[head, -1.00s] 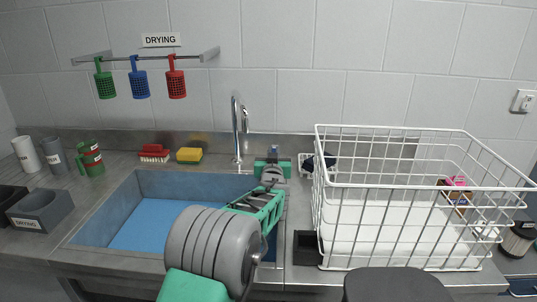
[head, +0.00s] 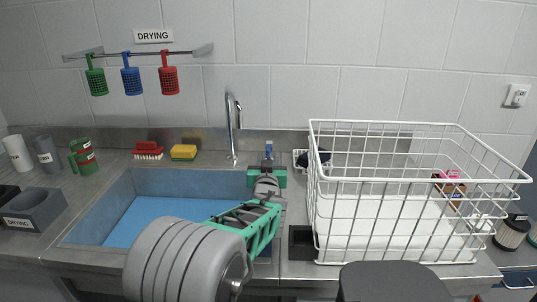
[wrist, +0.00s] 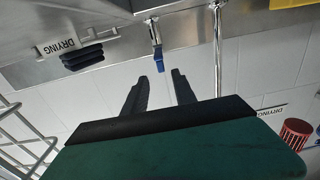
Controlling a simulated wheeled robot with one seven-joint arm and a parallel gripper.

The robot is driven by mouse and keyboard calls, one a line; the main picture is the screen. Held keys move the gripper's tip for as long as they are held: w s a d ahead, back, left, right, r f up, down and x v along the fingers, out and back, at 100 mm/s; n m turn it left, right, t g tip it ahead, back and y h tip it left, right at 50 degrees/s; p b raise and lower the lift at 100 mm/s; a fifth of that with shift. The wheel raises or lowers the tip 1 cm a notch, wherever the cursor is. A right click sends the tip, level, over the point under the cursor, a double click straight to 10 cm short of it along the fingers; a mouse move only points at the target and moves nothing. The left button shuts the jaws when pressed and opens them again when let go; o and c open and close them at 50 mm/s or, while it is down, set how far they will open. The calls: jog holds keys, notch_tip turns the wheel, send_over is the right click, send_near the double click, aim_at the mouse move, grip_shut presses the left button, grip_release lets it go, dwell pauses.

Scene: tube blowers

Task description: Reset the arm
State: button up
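My gripper (wrist: 161,74) shows in the wrist view with two dark fingers apart and nothing between them. In the head view the green and grey wrist end of my arm (head: 267,184) is above the right rim of the sink, left of the wire basket. My arm reaches forward over the sink from the bottom of the picture. The fingertips are hidden behind the wrist in the head view.
The blue-floored sink (head: 100,212) has a tall tap (head: 232,125) behind it. A large white wire basket (head: 420,190) stands close on the right. A blue-tipped thing (wrist: 158,62) is beyond the fingers. Three coloured holders hang from the drying rail (head: 140,54).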

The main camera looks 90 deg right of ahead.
jog(key=shift+a, duration=0.3)
